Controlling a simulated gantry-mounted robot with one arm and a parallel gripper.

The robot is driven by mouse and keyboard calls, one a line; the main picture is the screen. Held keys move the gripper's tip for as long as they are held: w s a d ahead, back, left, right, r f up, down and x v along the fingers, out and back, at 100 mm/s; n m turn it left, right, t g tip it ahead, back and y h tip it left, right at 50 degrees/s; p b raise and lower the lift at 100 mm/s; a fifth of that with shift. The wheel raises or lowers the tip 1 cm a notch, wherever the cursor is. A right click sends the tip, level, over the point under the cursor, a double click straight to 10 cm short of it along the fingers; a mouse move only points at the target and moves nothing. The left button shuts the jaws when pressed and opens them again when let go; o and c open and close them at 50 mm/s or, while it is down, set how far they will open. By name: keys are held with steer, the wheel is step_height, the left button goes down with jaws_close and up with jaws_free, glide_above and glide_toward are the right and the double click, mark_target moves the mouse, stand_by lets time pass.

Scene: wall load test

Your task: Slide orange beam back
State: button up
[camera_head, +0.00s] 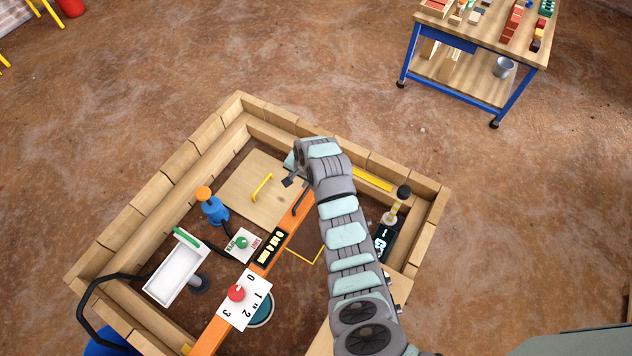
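The orange beam (210,334) runs diagonally across the inside of a wooden block frame, from lower left up toward my arm. A dark handle (300,202) stands near its upper end. A white dial plate (251,297) with a red knob and a black panel (270,247) with yellow markings lie along it. My gripper (289,181) is at the end of my arm, just above and left of the handle. It appears apart from the handle, and its fingers are too small to judge. My arm hides the area right of the beam's upper end.
The block walls (172,182) enclose the area. Inside are a wooden panel with a yellow handle (262,187), a blue device with orange top (212,207), a white tray (174,271), a green-knob plate (243,243) and a black-knobbed lever (398,203). A cart (470,75) stands far off.

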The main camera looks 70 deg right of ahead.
mark_target(304, 194)
steer(key=shift+m+g+y, duration=0.3)
steer(key=shift+m+y, duration=0.2)
steer(key=shift+y, duration=0.1)
steer(key=shift+s+d+f+b, duration=0.2)
steer(key=shift+f+b, duration=0.1)
steer(key=shift+f, duration=1.55)
steer(key=shift+s+d+f+b, duration=0.2)
steer(key=shift+f+b, duration=0.15)
steer(key=shift+f, duration=1.45)
steer(key=shift+s+d+f+b, duration=0.2)
steer(key=shift+f+b, duration=0.1)
steer(key=shift+f, duration=1.55)
steer(key=shift+c, duration=0.3)
jaws_close()
